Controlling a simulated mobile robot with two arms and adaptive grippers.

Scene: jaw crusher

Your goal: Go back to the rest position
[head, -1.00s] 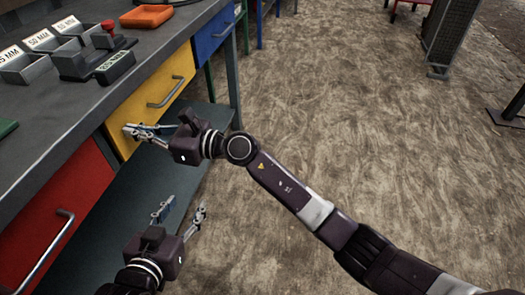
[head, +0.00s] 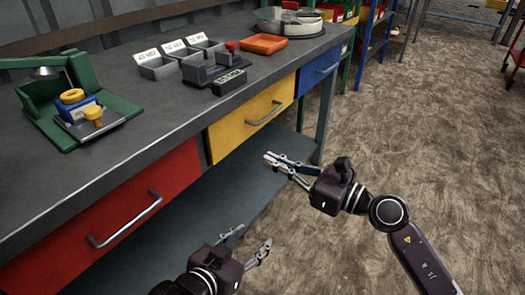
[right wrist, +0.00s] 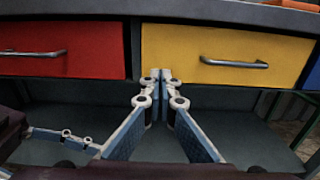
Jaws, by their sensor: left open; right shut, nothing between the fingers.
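My left gripper (head: 246,246) is at the bottom of the head view, open and empty, in front of the bench's lower shelf. My right gripper (head: 268,157) is higher and further right, in front of the bench below the yellow drawer. Its fingers are shut with nothing between them; in the right wrist view its fingertips (right wrist: 160,75) meet in front of the gap between the red and yellow drawers. Part of my left gripper (right wrist: 66,137) also shows at the lower left of that view. Neither gripper touches anything that I can see.
The workbench (head: 150,108) fills the left, with red (head: 125,215), yellow (head: 250,118) and blue (head: 320,69) drawers, all closed. On it stand grey bins (head: 158,68), an orange tray (head: 264,44) and a green fixture (head: 60,105). The floor (head: 440,130) at right is clear.

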